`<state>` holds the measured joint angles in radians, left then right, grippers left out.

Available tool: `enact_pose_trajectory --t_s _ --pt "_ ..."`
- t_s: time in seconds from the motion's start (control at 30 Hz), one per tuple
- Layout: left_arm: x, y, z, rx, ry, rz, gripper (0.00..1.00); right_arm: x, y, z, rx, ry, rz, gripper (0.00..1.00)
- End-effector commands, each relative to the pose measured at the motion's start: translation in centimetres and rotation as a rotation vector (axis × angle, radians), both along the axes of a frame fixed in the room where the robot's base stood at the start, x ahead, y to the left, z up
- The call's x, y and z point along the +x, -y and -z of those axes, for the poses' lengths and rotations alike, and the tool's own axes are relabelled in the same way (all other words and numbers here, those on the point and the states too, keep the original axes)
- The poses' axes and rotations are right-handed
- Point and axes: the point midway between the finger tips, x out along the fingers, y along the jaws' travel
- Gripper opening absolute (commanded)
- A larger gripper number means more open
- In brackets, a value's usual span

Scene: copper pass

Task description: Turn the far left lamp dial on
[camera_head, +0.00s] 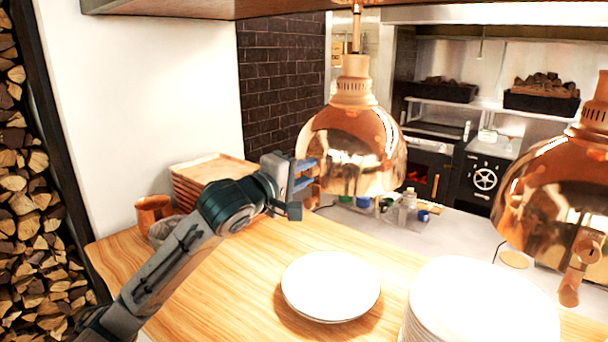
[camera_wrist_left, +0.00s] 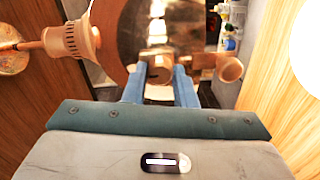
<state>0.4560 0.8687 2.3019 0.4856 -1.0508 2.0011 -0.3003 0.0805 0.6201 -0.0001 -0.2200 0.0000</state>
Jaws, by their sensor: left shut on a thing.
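The left copper lamp (camera_head: 350,150) hangs above the wooden counter in the head view. Its dial (camera_wrist_left: 160,68) shows in the wrist view, with a lever (camera_wrist_left: 229,68) pointing right, away from the lamp's ribbed neck (camera_wrist_left: 72,40). My left gripper (camera_head: 306,176) is at the lamp's left side, its blue fingers on either side of the dial and shut on it. In the head view the gripper and lamp hide this dial. The right copper lamp (camera_head: 545,190) has its own dial (camera_head: 587,252), with its lever hanging down. My right gripper is not in view.
A white plate (camera_head: 330,286) and a tall plate stack (camera_head: 480,305) stand on the counter (camera_head: 225,300) below the lamps. A stack of trays (camera_head: 205,180) and a copper mug (camera_head: 152,212) stand at the left. Small bottles (camera_head: 407,205) stand behind the left lamp.

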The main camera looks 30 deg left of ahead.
Motion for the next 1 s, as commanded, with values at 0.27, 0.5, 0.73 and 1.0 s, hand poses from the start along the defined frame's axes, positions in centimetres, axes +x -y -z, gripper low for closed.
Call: enact_pose_trajectory --t_s 0.27,0.5,0.73,1.0 --pt "0.0 0.0 0.1 -0.001 -0.002 -0.001 0.26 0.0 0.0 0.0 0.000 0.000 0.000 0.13" --pt "0.0 0.0 0.0 0.000 -0.001 0.000 0.46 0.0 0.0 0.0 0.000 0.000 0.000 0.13" --pt "-0.2 -0.1 0.1 0.002 0.000 -0.001 0.46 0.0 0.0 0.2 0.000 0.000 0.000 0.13" --pt "-2.1 -0.3 0.3 0.009 0.001 -0.003 0.46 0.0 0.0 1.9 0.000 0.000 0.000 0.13"
